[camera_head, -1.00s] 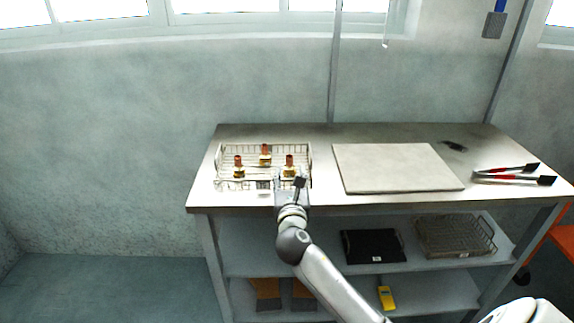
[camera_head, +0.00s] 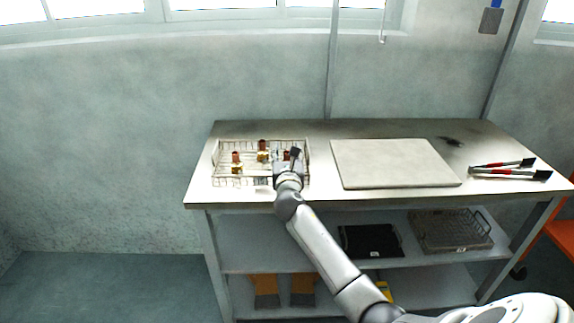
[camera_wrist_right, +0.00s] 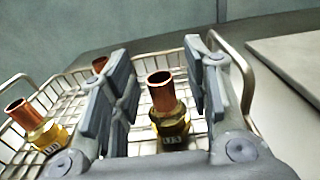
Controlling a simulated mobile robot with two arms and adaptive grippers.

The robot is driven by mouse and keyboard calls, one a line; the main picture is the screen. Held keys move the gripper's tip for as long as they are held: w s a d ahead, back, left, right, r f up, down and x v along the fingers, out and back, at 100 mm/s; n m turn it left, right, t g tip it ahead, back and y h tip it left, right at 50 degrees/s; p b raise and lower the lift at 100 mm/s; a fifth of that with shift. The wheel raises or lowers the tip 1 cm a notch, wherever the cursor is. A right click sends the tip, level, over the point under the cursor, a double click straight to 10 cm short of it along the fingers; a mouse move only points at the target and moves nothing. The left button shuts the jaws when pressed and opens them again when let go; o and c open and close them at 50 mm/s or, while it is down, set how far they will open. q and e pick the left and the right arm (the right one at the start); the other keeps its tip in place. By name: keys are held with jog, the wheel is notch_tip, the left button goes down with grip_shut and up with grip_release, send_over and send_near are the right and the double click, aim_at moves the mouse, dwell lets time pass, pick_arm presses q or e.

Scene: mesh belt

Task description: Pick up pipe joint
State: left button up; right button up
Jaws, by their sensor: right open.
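Three copper-and-brass pipe joints stand in a wire mesh basket (camera_head: 222,178) on the bench. The right-hand pipe joint (camera_wrist_right: 165,105) is between the open fingers of my right gripper (camera_wrist_right: 157,88) in the right wrist view, with space on both sides of it. In the head view this joint is mostly hidden by the gripper (camera_head: 289,160). The left pipe joint (camera_head: 237,163) and the back pipe joint (camera_head: 262,150) stand apart from the fingers. In the wrist view one of them (camera_wrist_right: 35,124) shows left of the gripper. My left gripper is not in view.
A pale flat board (camera_head: 395,163) lies right of the basket. Red-handled tools (camera_head: 508,170) and a small dark item (camera_head: 450,141) lie farther right. A black tray (camera_head: 371,241) and another wire basket (camera_head: 450,231) sit on the shelf below. The basket's rim and handle (camera_wrist_right: 232,70) are close to my right gripper.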

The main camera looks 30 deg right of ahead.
grip_shut()
dwell(0.3)
jog(key=shift+r, duration=0.1)
